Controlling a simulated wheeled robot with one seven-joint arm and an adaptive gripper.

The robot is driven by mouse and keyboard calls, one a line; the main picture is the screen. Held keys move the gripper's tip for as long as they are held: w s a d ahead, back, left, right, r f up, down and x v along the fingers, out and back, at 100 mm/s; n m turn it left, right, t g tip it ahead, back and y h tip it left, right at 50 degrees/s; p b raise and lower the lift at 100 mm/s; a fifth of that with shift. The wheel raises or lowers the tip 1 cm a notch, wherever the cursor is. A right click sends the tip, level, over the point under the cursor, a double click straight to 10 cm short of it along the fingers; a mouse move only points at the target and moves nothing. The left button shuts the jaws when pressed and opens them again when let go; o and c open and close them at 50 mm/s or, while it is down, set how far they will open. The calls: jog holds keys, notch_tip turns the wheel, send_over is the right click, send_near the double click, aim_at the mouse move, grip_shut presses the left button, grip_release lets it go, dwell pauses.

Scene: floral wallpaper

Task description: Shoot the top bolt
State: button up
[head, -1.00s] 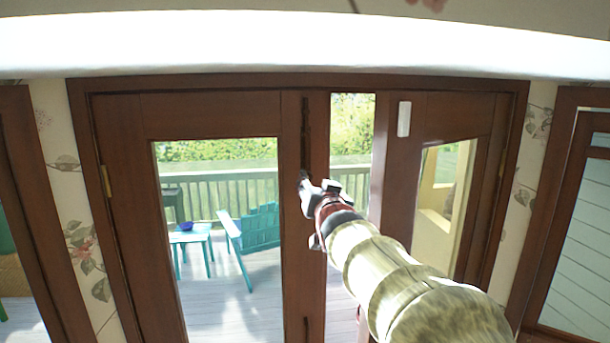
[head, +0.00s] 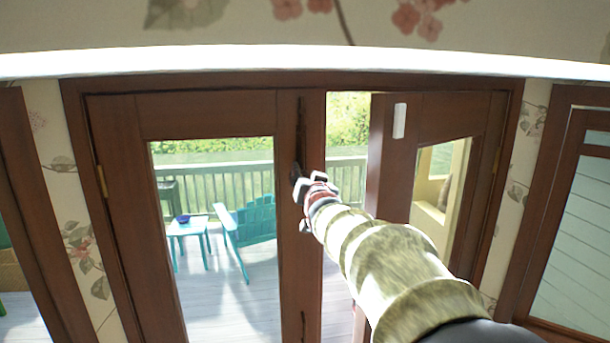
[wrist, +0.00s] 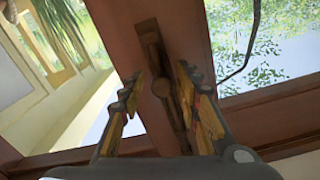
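The top bolt (head: 301,125) is a dark vertical strip set in the inner stile of the left door leaf (head: 200,115). My gripper (head: 309,183) is at the lower part of that strip in the head view. In the wrist view, the bolt (wrist: 151,38) runs along the wooden stile, with a rounded knob (wrist: 161,88) on it. My gripper (wrist: 158,82) is open there, with one finger on each side of the knob. I see gaps between knob and fingers; whether the fingertips touch the stile I cannot tell.
The right door leaf (head: 397,165) stands swung open, with a white plate (head: 399,120) near its top. A gap beside the left leaf shows the deck outside. Teal chair (head: 245,225) and small table (head: 190,230) stand beyond the glass. The door frame (head: 300,82) runs above.

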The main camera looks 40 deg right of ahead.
jog(key=shift+w, duration=0.1)
grip_shut()
dwell(0.6)
